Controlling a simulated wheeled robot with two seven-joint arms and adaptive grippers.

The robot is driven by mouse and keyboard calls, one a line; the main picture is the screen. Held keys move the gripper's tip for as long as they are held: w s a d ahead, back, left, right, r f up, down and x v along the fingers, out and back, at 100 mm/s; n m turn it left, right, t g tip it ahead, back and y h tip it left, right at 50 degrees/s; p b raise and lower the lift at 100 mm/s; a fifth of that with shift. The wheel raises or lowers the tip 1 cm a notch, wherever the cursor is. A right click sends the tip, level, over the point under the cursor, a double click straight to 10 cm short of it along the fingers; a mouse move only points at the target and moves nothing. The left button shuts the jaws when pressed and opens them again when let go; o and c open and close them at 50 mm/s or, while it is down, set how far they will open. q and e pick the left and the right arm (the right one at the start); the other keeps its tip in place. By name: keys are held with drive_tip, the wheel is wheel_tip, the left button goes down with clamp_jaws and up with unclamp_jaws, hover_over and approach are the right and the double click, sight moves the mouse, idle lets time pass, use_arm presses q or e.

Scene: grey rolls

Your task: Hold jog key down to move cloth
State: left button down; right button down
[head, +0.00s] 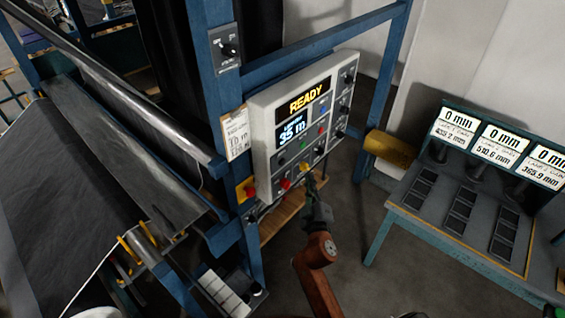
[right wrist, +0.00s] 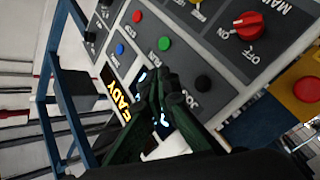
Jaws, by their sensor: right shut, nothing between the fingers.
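The grey control panel (head: 263,125) stands on the blue frame, and its display reads READY and 35 m. A black round key (right wrist: 203,83) beside the partly hidden letters "JO" shows in the right wrist view; it is small and dark in the head view. My right gripper (head: 313,180) is at the panel's lower edge. In the right wrist view its fingers (right wrist: 156,82) are shut and empty, in front of the panel beside the black key. I cannot tell whether they touch the panel. The dark cloth (head: 55,200) lies over the machine at left. My left gripper is not in view.
Green (right wrist: 164,43), blue (right wrist: 119,49) and red (right wrist: 137,16) buttons surround the fingers. A red knob (right wrist: 248,25) and a red stop button (right wrist: 306,90) on yellow are nearby. A table (head: 430,232) with gauges stands right. Open floor lies between.

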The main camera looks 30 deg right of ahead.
sight(282, 162)
drive_tip(key=w+a+b, duration=0.2)
drive_tip(key=w+a, duration=0.1)
drive_tip(key=w, duration=0.5)
drive_tip(key=shift+a, duration=0.2)
drive_tip(key=shift+w, duration=0.2)
idle(1.3)
drive_tip(key=shift+w+a, duration=0.15)
drive_tip(key=shift+w, duration=0.15)
drive_tip(key=shift+w+a+b, duration=0.2)
drive_tip(key=shift+w+b, duration=0.2)
drive_tip(key=shift+b, duration=0.05)
idle(4.8)
